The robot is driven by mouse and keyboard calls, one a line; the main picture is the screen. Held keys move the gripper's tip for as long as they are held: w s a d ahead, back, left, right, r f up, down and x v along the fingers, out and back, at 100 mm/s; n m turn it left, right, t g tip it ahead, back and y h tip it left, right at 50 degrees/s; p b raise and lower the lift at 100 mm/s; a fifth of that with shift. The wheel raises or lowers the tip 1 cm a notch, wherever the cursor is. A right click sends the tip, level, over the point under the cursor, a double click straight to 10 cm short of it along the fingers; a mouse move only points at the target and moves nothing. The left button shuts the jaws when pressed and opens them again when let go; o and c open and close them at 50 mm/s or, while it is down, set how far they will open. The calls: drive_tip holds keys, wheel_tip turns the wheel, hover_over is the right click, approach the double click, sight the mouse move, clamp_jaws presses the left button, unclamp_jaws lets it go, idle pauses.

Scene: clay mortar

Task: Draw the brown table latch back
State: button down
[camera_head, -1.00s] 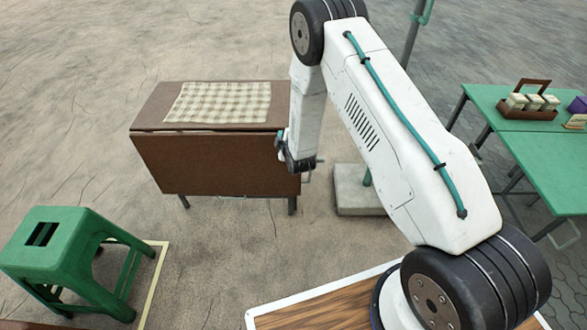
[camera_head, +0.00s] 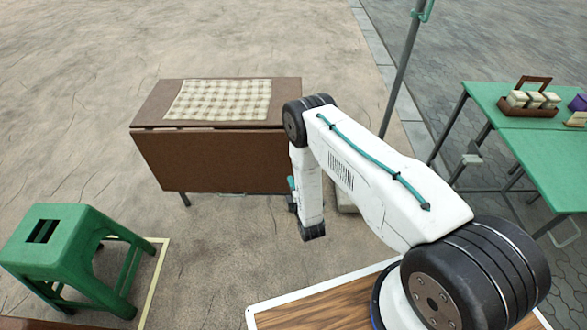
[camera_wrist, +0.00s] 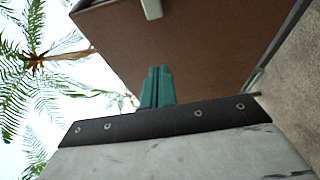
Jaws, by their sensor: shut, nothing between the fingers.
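The brown table (camera_head: 215,160) stands left of my arm in the head view, its front leaf hanging down and a checked cloth on its top. My gripper (camera_head: 292,186) is low at the table's right front corner, its teal fingers partly hidden by my wrist. In the wrist view my teal fingers (camera_wrist: 156,88) are shut together and empty, pointing toward a brown panel of the table (camera_wrist: 205,50). A small pale block (camera_wrist: 152,8) sits on that panel, beyond the fingertips and apart from them. I cannot tell whether it is the latch. No latch is clear in the head view.
A green stool (camera_head: 65,250) stands at the lower left. A green table (camera_head: 535,150) with a brown caddy (camera_head: 530,105) is at the right. A grey pole (camera_head: 402,70) rises behind my arm. Bare ground lies between the stool and my arm.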

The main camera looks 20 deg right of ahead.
drive_tip(key=w, duration=1)
drive_tip(key=shift+w, duration=0.1)
drive_tip(key=d, duration=0.1)
drive_tip(key=s+d, duration=0.1)
drive_tip(key=shift+d, duration=0.35)
drive_tip(key=shift+s+d, duration=0.25)
drive_tip(key=shift+d, duration=0.2)
